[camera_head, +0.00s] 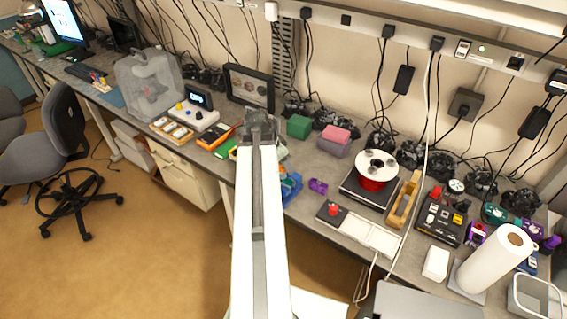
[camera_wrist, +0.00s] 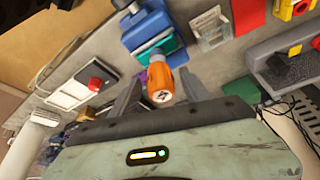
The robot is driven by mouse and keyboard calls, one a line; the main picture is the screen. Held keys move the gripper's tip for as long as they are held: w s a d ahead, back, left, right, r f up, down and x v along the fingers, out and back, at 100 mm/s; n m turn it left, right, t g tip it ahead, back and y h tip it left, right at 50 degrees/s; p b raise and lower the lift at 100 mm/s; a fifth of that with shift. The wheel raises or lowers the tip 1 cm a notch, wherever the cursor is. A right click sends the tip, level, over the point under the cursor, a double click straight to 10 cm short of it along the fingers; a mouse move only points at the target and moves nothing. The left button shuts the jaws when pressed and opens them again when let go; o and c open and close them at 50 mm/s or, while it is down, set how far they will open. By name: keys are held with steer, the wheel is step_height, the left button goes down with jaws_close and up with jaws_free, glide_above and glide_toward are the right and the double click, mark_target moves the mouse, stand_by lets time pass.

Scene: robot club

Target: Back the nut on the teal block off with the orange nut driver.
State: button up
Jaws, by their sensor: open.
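The orange nut driver (camera_wrist: 160,80) shows in the wrist view with the end of its handle towards the camera. My gripper (camera_wrist: 158,88) is open, with one finger on each side of the handle and a gap visible on both sides. In the head view my arm hides the driver, and the block's blue part (camera_head: 291,190) shows right of the arm.
A clear open box (camera_wrist: 212,28) is close right of the block.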

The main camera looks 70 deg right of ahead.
steer(key=m, duration=0.2)
steer(key=m+g+y, duration=0.1)
steer(key=m, duration=0.3)
steer(key=shift+w+d+g+y, duration=0.2)
steer(key=shift+d+g+y, duration=0.1)
steer(key=shift+g+y, duration=0.1)
steer(key=m+y, duration=0.1)
steer(key=m, duration=0.3)
steer(key=shift+s, duration=0.1)
steer(key=shift+a+m+y, duration=0.25)
steer(key=shift+m+y, duration=0.25)
steer(key=shift+m, duration=0.3)
jaws_close()
steer(key=n, duration=0.1)
steer(key=n+h, duration=0.1)
steer(key=shift+s+a+n, duration=0.15)
steer(key=shift+a+n, duration=0.1)
steer(key=shift+n, duration=0.15)
steer(key=shift+n+h, duration=0.5)
steer(key=shift+n, duration=0.6)
steer(key=n+h, duration=0.1)
steer(key=n, duration=0.3)
steer(key=shift+t, duration=0.4)
steer(key=n, duration=0.2)
steer(key=n+t+h, duration=0.1)
steer(key=shift+d+n, duration=0.2)
steer(key=shift+n, duration=0.2)
jaws_free()
